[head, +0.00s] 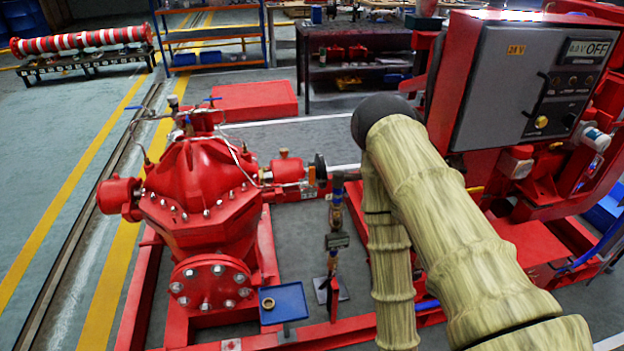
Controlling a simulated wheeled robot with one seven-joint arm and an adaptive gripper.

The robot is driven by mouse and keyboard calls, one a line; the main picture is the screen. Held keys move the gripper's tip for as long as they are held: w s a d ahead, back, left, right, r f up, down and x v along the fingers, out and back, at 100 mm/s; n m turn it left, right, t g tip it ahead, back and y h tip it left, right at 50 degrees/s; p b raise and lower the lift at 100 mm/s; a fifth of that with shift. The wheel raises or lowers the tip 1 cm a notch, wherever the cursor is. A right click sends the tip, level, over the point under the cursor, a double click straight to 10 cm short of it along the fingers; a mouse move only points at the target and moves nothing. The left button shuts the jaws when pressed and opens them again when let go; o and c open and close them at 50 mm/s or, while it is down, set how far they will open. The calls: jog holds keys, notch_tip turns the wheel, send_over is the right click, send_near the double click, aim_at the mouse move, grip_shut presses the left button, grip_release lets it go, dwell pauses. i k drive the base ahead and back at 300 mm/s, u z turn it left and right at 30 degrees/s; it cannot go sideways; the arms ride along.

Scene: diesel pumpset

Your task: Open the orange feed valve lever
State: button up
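I cannot clearly make out the orange feed valve lever. A small orange part (312,176) shows on the shaft side of the red pump (205,195), too small to identify as a lever. A thin upright pipe assembly with brass-coloured and dark fittings (338,225) stands right of the pump, and any lever on it is too small to tell. My arm, in a beige sleeve, rises from the bottom right to a dark elbow and folds back down in front of the pumpset. My gripper is not in view, so its hold and its distance from the valve cannot be seen.
A grey control box (505,85) reading OFF stands at the right on red machinery. A blue tray (284,302) with a ring-shaped part sits at the front of the red base frame. A dark workbench (350,30) and shelving (213,33) stand behind. Floor at left is clear.

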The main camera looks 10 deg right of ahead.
aim_at(311, 170)
jog(key=z, duration=1.45)
jog(key=k, duration=0.75)
jog(key=u, duration=1.4)
